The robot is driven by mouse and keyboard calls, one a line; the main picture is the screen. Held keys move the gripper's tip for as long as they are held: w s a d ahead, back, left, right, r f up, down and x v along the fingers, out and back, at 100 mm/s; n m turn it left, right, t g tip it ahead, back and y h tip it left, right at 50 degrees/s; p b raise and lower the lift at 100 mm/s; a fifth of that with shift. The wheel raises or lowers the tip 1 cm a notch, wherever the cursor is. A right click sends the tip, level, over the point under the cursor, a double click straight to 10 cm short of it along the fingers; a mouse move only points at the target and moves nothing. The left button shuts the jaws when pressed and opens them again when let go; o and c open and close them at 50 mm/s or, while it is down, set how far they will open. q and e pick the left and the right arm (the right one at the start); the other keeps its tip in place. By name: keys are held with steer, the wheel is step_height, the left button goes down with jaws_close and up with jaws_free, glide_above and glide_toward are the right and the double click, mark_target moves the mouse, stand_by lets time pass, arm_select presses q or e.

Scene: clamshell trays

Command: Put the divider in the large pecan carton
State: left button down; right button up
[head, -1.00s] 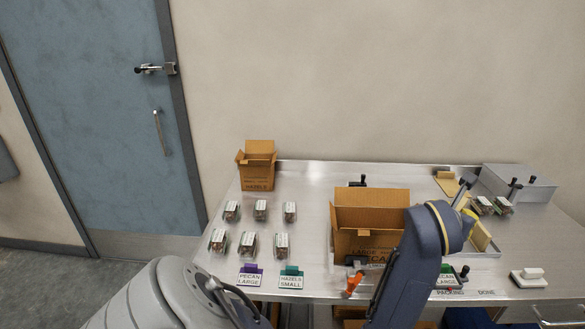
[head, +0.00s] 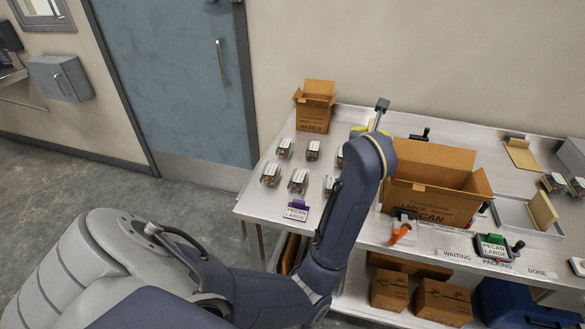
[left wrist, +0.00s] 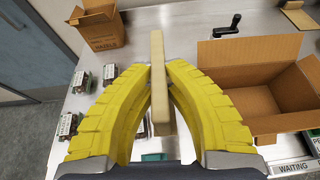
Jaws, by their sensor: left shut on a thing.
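The large pecan carton (head: 432,205) is a brown open-topped box on the steel bench, its flaps up. In the left wrist view the carton (left wrist: 262,52) stands to the right of the fingers and its inside looks empty where visible. My left gripper (head: 366,129) is above the bench to the left of the carton. In the left wrist view its yellow fingers are shut on a pale tan divider (left wrist: 157,48), seen nearly edge-on. In the head view I cannot make out the held divider. My right gripper is not in view.
A smaller hazel carton (head: 313,110) stands open at the back left. Several small clear packs (head: 298,181) sit in front of it. A tan panel (head: 542,211) stands in a tray at right, and another (head: 522,155) lies behind it. A black crank handle (head: 420,134) is behind the carton.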

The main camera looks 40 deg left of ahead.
arm_select(q)
steer(key=shift+s+a+f, duration=0.1)
steer(key=shift+a+f, duration=0.1)
steer(key=shift+a, duration=0.1)
step_height(320, 180, down, 20)
steer(key=shift+s+a+r, duration=0.1)
steer(key=shift+a+r, duration=0.05)
stand_by(0.4)
steer(key=c, duration=1.7)
jaws_free()
steer(key=shift+c, duration=0.2)
steer(key=shift+s, duration=0.1)
steer(key=v, duration=1.1)
steer(key=o, duration=0.4)
steer(key=shift+s+d+r, duration=0.25)
steer(key=shift+s, duration=0.05)
